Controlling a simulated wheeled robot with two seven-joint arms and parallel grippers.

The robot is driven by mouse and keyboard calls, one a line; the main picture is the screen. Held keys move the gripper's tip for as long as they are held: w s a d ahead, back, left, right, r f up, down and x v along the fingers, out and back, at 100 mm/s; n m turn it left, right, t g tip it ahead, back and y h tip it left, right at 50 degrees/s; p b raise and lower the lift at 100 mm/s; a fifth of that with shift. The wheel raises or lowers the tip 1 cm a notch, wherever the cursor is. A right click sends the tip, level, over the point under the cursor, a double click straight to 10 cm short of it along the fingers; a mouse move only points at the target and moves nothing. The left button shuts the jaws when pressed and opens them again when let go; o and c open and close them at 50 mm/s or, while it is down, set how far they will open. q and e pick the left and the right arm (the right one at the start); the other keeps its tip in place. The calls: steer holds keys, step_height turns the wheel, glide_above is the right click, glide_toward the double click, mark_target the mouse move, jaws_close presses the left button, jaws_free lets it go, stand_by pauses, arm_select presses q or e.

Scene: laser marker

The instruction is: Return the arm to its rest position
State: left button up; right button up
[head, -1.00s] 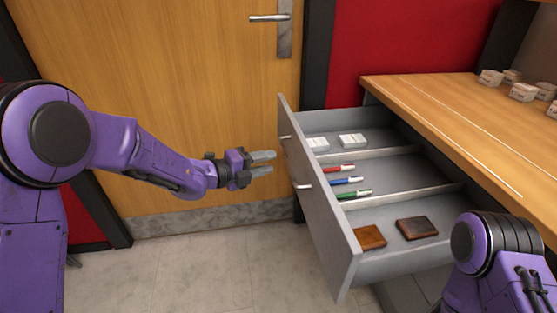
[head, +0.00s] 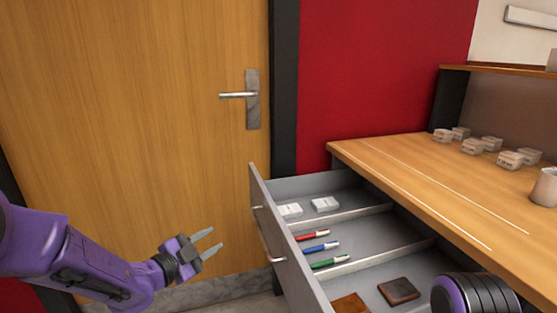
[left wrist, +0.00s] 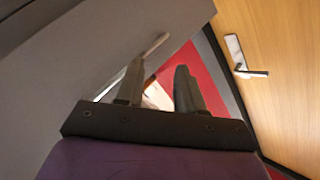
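My left gripper (head: 207,245) is open and empty, in front of the wooden door and left of the open drawer, apart from the drawer front. In the left wrist view its two fingers (left wrist: 158,88) stand apart with nothing between them. My left arm comes in from the lower left, purple and bent. Of my right arm only a purple and dark rounded link (head: 475,295) shows at the lower right. My right gripper is out of view.
The grey drawer (head: 290,260) stands open, holding white boxes (head: 325,204), a red, a blue and a green marker (head: 330,262), and brown wallets (head: 398,291). The wooden desk (head: 440,180) carries several small white blocks (head: 475,145) and a cup (head: 545,187). A door (head: 130,130) stands behind.

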arm_select(q)
steer(key=s+a+f+n+g+y, duration=0.2)
steer(key=s+a+f+n+y, duration=0.15)
steer(key=s+f+n, duration=0.45)
steer(key=s+a+f+n+g+y, duration=0.2)
steer(key=s+a+f+n+y, duration=0.15)
steer(key=s+f+n, duration=0.45)
steer(key=s+a+f+n+g+y, duration=0.25)
steer(key=s+f+n+y, duration=0.2)
steer(key=f, duration=0.75)
steer(key=s+a+f+n+g, duration=0.1)
steer(key=s+f+g, duration=0.15)
steer(key=s, duration=0.65)
steer(key=s+f+n+g, duration=0.15)
steer(key=s+f, duration=0.25)
steer(key=s, duration=0.5)
step_height(320, 180, up, 14)
steer(key=m+p, duration=0.1)
steer(key=p, duration=1.2)
steer(key=shift+w+f+p, duration=0.2)
steer(key=shift+w+p, duration=0.15)
steer(key=shift+w, duration=0.05)
steer(key=shift+g+y, duration=0.25)
